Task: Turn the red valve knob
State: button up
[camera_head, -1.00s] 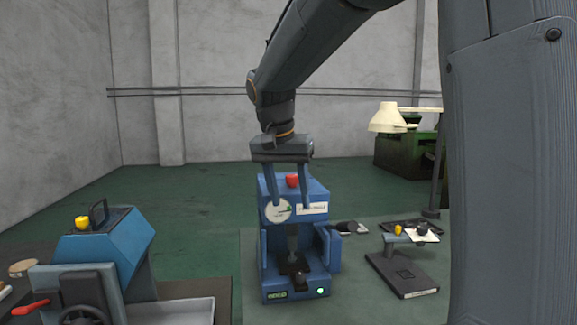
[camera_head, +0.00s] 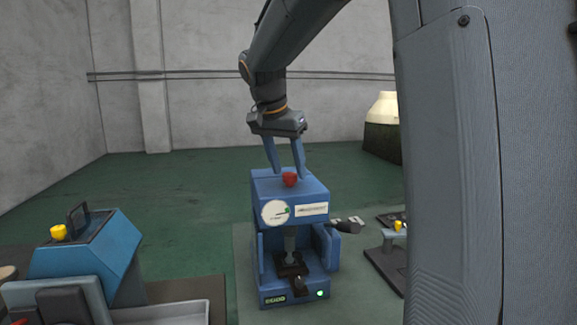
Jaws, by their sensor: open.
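The red valve knob (camera_head: 289,179) sits on top of the blue machine (camera_head: 262,243), which has a round dial and a white label on its front. My gripper (camera_head: 286,173) points down over the machine with its two blue fingers apart. The fingertips are close to the knob, at about the height of its top. The knob shows just below and between them in the picture. I cannot tell whether a finger touches it.
A second blue machine with a yellow knob (camera_head: 58,232) stands at the left, beside a grey tray (camera_head: 165,313). At the right a small dark stand (camera_head: 388,262) is partly hidden by my arm. A green machine with a pale lamp shade (camera_head: 383,107) stands farther back. Green floor behind is clear.

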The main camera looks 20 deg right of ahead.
jog(key=shift+w+d+f, duration=0.1)
jog(key=shift+d+f, duration=0.05)
jog(key=shift+f, duration=0.4)
jog(key=c, duration=1.1)
jog(key=shift+o, duration=0.2)
